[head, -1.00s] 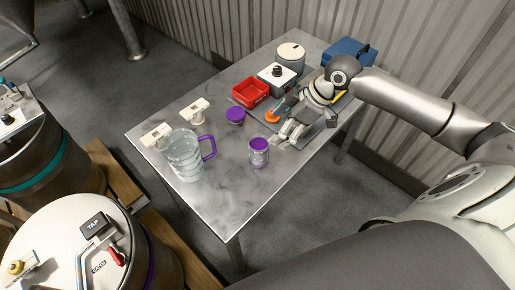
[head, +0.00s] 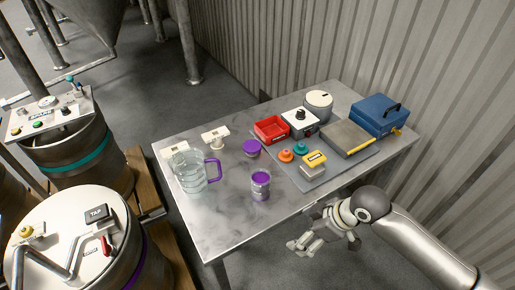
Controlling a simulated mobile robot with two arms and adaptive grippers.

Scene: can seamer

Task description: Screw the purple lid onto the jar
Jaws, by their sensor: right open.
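A small clear jar (head: 260,187) stands upright on the metal table. Purple shows at its top, but I cannot tell whether that is a lid seated on it or something else. A separate round purple piece, like a thick lid (head: 252,148), lies on the table behind the jar. My right gripper (head: 296,246) is open and empty, to the right of the jar and nearer the camera, by the table's front edge. It touches neither purple piece. My left gripper is not in view.
A clear jug (head: 190,174) with a purple handle stands left of the jar. A red bin (head: 271,129), white devices and a blue box (head: 380,115) line the back. A grey mat (head: 319,178) holds orange, teal and yellow-topped items. The table (head: 231,225) before the jar is clear.

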